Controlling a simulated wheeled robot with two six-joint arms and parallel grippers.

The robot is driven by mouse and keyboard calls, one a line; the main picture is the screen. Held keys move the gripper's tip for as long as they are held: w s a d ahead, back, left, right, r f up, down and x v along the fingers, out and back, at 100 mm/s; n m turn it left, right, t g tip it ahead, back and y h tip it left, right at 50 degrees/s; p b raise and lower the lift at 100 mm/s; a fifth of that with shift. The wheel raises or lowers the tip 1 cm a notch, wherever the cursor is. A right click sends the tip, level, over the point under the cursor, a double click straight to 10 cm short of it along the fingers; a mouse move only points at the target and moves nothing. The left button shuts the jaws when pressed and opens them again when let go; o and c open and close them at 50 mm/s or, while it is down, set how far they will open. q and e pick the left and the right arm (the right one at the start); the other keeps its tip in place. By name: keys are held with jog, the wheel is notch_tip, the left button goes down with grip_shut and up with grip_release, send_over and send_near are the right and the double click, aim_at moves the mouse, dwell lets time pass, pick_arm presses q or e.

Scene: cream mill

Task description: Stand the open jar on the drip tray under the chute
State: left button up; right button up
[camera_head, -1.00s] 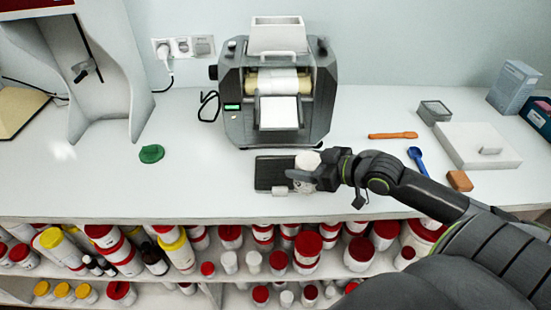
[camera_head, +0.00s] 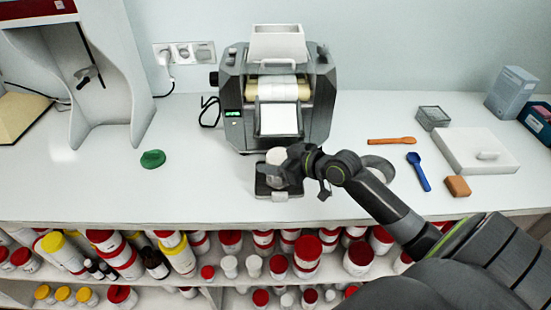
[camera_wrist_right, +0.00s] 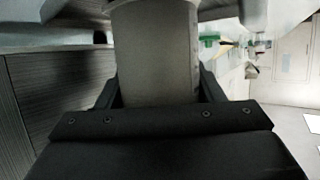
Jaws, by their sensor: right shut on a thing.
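The white jar (camera_head: 276,156) is over the dark drip tray (camera_head: 262,189) in the head view, partly covered by my right gripper (camera_head: 280,174). My right gripper is shut on it; the jar looks about upright. In the right wrist view the jar (camera_wrist_right: 155,50) fills the space between the fingers. I cannot tell whether its base touches the tray. The tray lies in front of the grey mill (camera_head: 326,95), whose white chute (camera_head: 279,119) is just behind the jar. My left gripper is not in view.
A green lump (camera_head: 152,159) lies left on the white counter (camera_head: 200,180). Right of my arm are an orange scoop (camera_head: 392,141), a blue spoon (camera_head: 418,172), a brown block (camera_head: 457,186) and a white slab (camera_head: 478,146). A round grey-white thing (camera_head: 379,165) sits partly behind my arm.

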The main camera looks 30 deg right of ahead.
jog(key=shift+f, duration=0.1)
jog(key=o, duration=0.9)
jog(key=shift+f, duration=0.1)
jog(key=shift+o, duration=0.2)
jog(key=shift+r, duration=0.2)
jog(key=shift+s+d, duration=0.15)
jog(key=shift+s, duration=0.05)
jog(key=p+v, duration=0.1)
jog(key=v, duration=1)
jog(key=shift+s+r+p, duration=0.2)
jog(key=shift+p, duration=0.15)
jog(key=shift+d, duration=0.1)
